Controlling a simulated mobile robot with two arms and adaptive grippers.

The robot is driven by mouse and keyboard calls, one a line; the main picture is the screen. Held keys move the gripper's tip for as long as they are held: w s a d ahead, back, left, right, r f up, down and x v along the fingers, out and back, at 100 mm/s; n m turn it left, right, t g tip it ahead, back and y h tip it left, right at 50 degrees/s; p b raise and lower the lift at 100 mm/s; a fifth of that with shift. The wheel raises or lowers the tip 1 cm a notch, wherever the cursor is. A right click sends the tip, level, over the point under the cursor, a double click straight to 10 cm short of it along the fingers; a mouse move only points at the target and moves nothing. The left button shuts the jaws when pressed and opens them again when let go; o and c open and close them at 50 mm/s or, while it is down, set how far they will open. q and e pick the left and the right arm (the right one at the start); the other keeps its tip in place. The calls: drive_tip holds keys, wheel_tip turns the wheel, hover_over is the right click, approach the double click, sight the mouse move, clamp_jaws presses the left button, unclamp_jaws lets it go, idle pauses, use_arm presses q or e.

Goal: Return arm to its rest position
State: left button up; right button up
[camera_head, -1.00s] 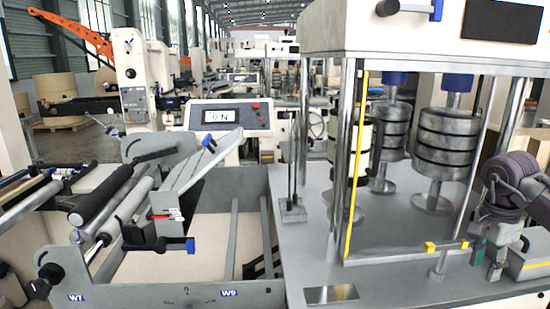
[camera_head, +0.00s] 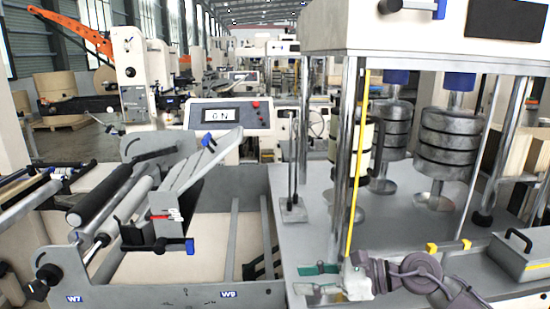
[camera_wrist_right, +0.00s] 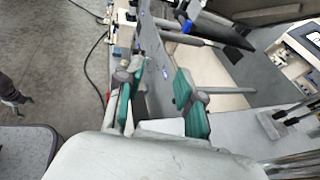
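My right gripper (camera_head: 308,280) is low in the middle of the head view, above the front edge of the grey machine deck (camera_head: 345,215). Its arm (camera_head: 425,272) comes in from the lower right. In the right wrist view, the two green-padded fingers of the gripper (camera_wrist_right: 158,98) stand apart with nothing between them. My left gripper does not show in the head view.
Stacked grey weights (camera_head: 447,145) stand on the deck behind a yellow upright (camera_head: 357,165). A grey box (camera_head: 510,258) with a black handle is at the right. The roller frame (camera_head: 110,205) stands left. Grey floor (camera_wrist_right: 50,50) shows in the wrist view.

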wheel_tip(320, 180, up, 5)
drive_tip(key=s+a+m+t+y, duration=0.15)
drive_tip(key=m+t+y, duration=0.25)
drive_tip(key=m+t, duration=0.45)
drive_tip(key=d+f+m+t+h, duration=0.3)
drive_tip(key=d+m+h, duration=0.3)
drive_tip(key=m, duration=0.6)
drive_tip(key=d+f+m+t+h, duration=0.2)
drive_tip(key=d+m+t+h, duration=0.2)
drive_tip(key=m+h, duration=0.65)
drive_tip(key=s+d+f+m+g+h, duration=0.1)
drive_tip(key=s+d+f+m+g, duration=0.1)
drive_tip(key=f+m, duration=0.35)
drive_tip(key=s+d+f+m+g+h, duration=0.1)
drive_tip(key=s+d+f+m+g, duration=0.2)
drive_tip(key=f+m, duration=0.25)
drive_tip(key=s+f+m+g, duration=0.4)
drive_tip(key=s+f+g, duration=0.25)
drive_tip(key=s, duration=0.45)
drive_tip(key=s+f+m+g, duration=0.45)
drive_tip(key=s+f, duration=0.25)
drive_tip(key=s, duration=0.5)
wheel_tip(320, 180, down, 24)
drive_tip(key=r+g, duration=0.1)
drive_tip(key=s+d+f+n+g, duration=0.1)
drive_tip(key=s+d+f, duration=0.2)
drive_tip(key=s+f, duration=1.4)
wheel_tip(320, 180, down, 2)
drive_tip(key=shift+s+d, duration=0.15)
